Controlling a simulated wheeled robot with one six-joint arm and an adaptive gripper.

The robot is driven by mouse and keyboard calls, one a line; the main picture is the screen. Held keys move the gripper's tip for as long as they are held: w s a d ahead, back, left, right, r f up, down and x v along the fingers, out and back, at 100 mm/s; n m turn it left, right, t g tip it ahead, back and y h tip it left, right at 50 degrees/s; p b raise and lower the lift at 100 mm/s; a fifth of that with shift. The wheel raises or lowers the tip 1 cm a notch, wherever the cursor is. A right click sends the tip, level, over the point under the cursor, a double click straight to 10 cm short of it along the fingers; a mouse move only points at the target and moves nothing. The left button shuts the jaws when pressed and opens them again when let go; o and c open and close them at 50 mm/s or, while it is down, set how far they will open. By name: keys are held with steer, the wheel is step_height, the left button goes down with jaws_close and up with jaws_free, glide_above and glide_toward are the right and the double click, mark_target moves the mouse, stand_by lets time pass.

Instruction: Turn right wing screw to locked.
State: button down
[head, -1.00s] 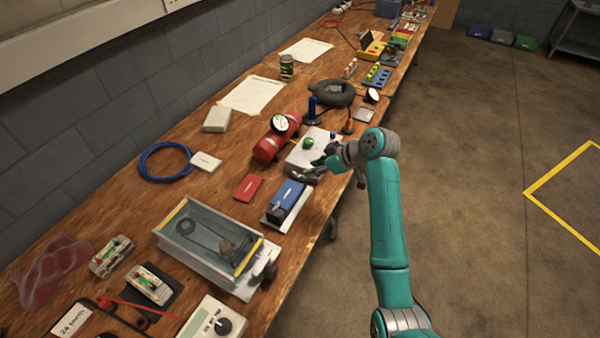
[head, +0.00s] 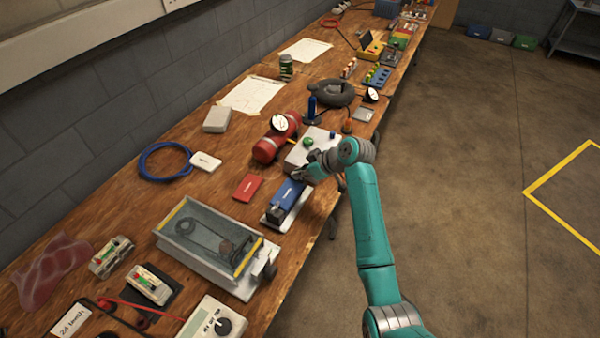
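My gripper (head: 299,173) is above the bench, at the far end of the blue block (head: 288,194) on a white base and at the near edge of a white panel with a green knob (head: 308,142). It is small and seen from behind and above, so I cannot tell whether its fingers are open or shut, or whether it touches anything. I cannot make out any wing screw for certain. A grey box with a clear cover and yellow strips (head: 205,240) stands nearer, with a dark fitting (head: 268,265) at its right side.
The wooden bench (head: 120,215) is crowded. A red cylinder with a gauge (head: 268,148) stands left of my gripper, and a red card (head: 248,187) lies left of the blue block. A blue hose coil (head: 160,161) lies by the wall. The floor (head: 480,220) right of the bench is clear.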

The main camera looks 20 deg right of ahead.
stand_by(0.4)
steer(key=m+h, duration=0.1)
steer(key=m+t+h, duration=0.1)
steer(key=m, duration=0.1)
steer(key=m+t+h, duration=0.1)
steer(key=shift+s+a+m, duration=0.15)
steer(key=shift+a+m, duration=0.1)
steer(key=shift+m, duration=0.05)
steer(key=m+h, duration=0.1)
steer(key=m, duration=0.1)
steer(key=m+h, duration=0.2)
steer(key=shift+a+m+t+h, duration=0.2)
steer(key=shift+m+t+h, duration=0.1)
steer(key=m+g+h, duration=0.1)
steer(key=m+h, duration=0.3)
steer(key=m, duration=0.1)
steer(key=shift+a, duration=0.15)
steer(key=shift+m+g+h, duration=0.8)
steer(key=shift+m+h, duration=0.3)
steer(key=shift+m, duration=0.8)
steer(key=c, duration=1.3)
jaws_free()
